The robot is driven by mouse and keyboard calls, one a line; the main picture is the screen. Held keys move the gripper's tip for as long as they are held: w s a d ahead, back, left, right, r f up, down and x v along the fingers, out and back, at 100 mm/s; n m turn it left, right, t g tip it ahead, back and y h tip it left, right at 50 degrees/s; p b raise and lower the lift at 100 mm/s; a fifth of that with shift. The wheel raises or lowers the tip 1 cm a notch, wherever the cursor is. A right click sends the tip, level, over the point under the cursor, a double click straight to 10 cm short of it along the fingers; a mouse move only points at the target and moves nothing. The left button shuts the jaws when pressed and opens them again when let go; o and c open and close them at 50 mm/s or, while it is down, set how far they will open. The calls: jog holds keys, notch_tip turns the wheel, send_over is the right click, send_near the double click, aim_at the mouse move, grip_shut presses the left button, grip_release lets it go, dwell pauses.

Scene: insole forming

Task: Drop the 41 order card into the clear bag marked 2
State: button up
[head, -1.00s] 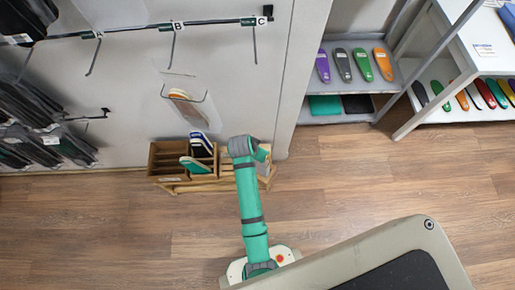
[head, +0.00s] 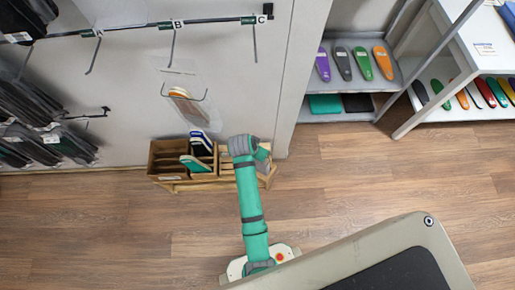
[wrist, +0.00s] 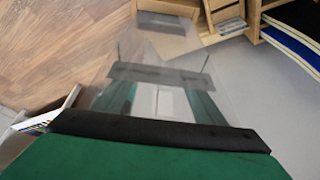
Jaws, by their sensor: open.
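A clear bag (head: 201,121) hangs on the wall with an orange-and-white insole in it. Its mark is too small to read. My gripper (wrist: 160,88) shows in the wrist view as two green fingers set apart, so it is open. The fingers appear through a clear, sheet-like thing (wrist: 160,50); I cannot tell whether it is the bag. Pale strips show between the fingers, but I cannot tell whether they are a card. I cannot make out the 41 order card in either view. In the head view my arm hides the gripper.
A wooden box (head: 168,158) with compartments holding insoles stands by the wall. Hooks marked B and C (head: 253,38) are above. A grey shelf (head: 350,83) holds several coloured insoles, and a white table (head: 485,40) is at right. The wood floor is clear.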

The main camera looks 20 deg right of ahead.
jog(key=v, duration=1)
jog(key=shift+s+a+r, duration=0.1)
jog(key=shift+a+r, duration=0.05)
jog(key=shift+r, duration=0.2)
dwell(0.5)
jog(key=shift+w+a+f, duration=0.1)
jog(key=shift+w+a, duration=0.15)
jog(key=shift+w, duration=0.1)
jog(key=w+a+n+t, duration=0.6)
jog(key=a+t, duration=0.1)
jog(key=a, duration=0.5)
jog(key=s+a+r+n+t+y, duration=0.1)
jog(key=s+n+t+y, duration=0.1)
jog(key=s, duration=0.8)
jog(key=s+r+n+t+y, duration=0.1)
jog(key=s+r+n+y, duration=0.1)
jog(key=s, duration=0.7)
jog(key=s+d+r+t, duration=0.2)
jog(key=s+r, duration=1)
jog(key=shift+s+d+h, duration=0.25)
jog(key=shift+s+h, duration=0.05)
